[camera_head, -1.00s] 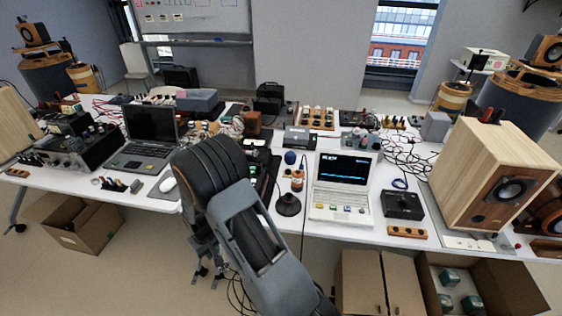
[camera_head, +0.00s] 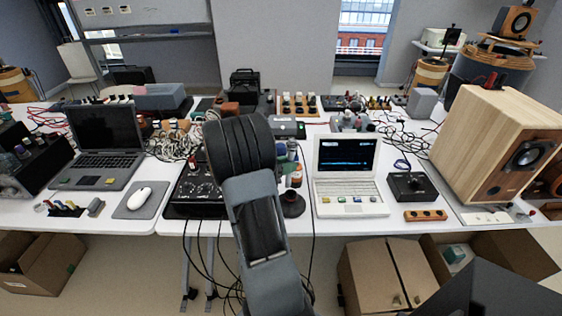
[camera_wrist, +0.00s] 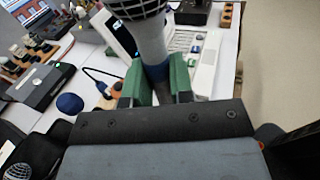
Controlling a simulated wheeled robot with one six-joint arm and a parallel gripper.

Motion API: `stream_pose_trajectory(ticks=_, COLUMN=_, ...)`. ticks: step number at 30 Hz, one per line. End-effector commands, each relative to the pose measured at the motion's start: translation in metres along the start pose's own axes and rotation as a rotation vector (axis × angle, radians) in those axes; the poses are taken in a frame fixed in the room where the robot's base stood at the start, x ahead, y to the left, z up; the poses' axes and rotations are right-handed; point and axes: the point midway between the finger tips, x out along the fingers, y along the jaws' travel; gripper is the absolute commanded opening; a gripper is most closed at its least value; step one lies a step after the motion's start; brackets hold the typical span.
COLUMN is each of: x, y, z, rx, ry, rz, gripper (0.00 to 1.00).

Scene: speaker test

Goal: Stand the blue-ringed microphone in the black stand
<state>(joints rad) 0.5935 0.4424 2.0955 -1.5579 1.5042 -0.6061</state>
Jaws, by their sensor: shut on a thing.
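The microphone (camera_wrist: 150,38), with a silver mesh head, grey body and a blue ring (camera_wrist: 157,72), stands up between the green fingers of my gripper (camera_wrist: 160,88) in the wrist view. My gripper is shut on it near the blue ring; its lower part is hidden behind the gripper. In the head view my arm hides the gripper and microphone. A black stand with a round base (camera_head: 292,205) is on the table just right of my arm, partly covered by it. I cannot clearly see the stand's top.
An open white laptop (camera_head: 347,190) is right of the stand, then a black box (camera_head: 412,187) and a large wooden speaker (camera_head: 490,140). A black mixer (camera_head: 192,190) lies left of my arm. A blue ball (camera_wrist: 70,103) shows in the wrist view. Cables hang at the table front.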

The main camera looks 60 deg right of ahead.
Motion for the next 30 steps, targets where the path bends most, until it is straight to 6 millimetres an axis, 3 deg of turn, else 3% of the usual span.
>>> stream_pose_trajectory(ticks=4, x=0.013, y=-0.001, z=0.013, rx=0.003, ry=-0.053, rz=0.003, gripper=0.00)
stream_pose_trajectory(ticks=10, x=0.016, y=0.000, z=0.015, rx=0.000, ry=-0.066, rz=0.006, gripper=0.00)
stream_pose_trajectory(ticks=30, x=0.017, y=0.000, z=-0.027, rx=0.001, ry=-0.063, rz=0.009, gripper=0.00)
